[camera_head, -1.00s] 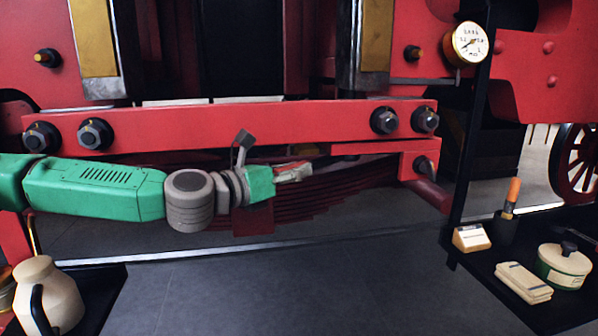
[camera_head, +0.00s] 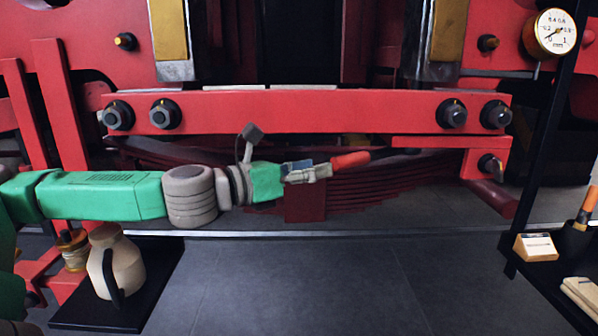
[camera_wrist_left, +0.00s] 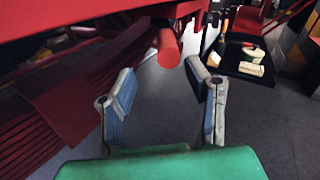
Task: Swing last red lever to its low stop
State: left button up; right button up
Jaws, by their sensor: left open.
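The lever has an orange-red grip (camera_head: 350,160) on a dark rod that runs right under the red beam. The grip lies nearly level, its free end pointing left. My left gripper (camera_head: 318,171) is just left of the grip, its fingers apart. In the left wrist view the round end of a red bar (camera_wrist_left: 168,48) shows ahead, between and beyond the open fingertips of my left gripper (camera_wrist_left: 168,82). No contact is visible there. The lever's pivot and low stop cannot be made out. My right gripper is not in view.
The red beam (camera_head: 300,110) with dark bolts crosses above my left arm. A dark red leaf spring (camera_head: 390,190) lies behind. A beige jug (camera_head: 118,262) stands on a black tray at lower left. A gauge (camera_head: 550,33) hangs upper right. The grey floor is clear.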

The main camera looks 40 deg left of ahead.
pick_arm(q)
jog(key=v, duration=0.3)
jog(key=shift+d, duration=0.1)
dwell(0.4)
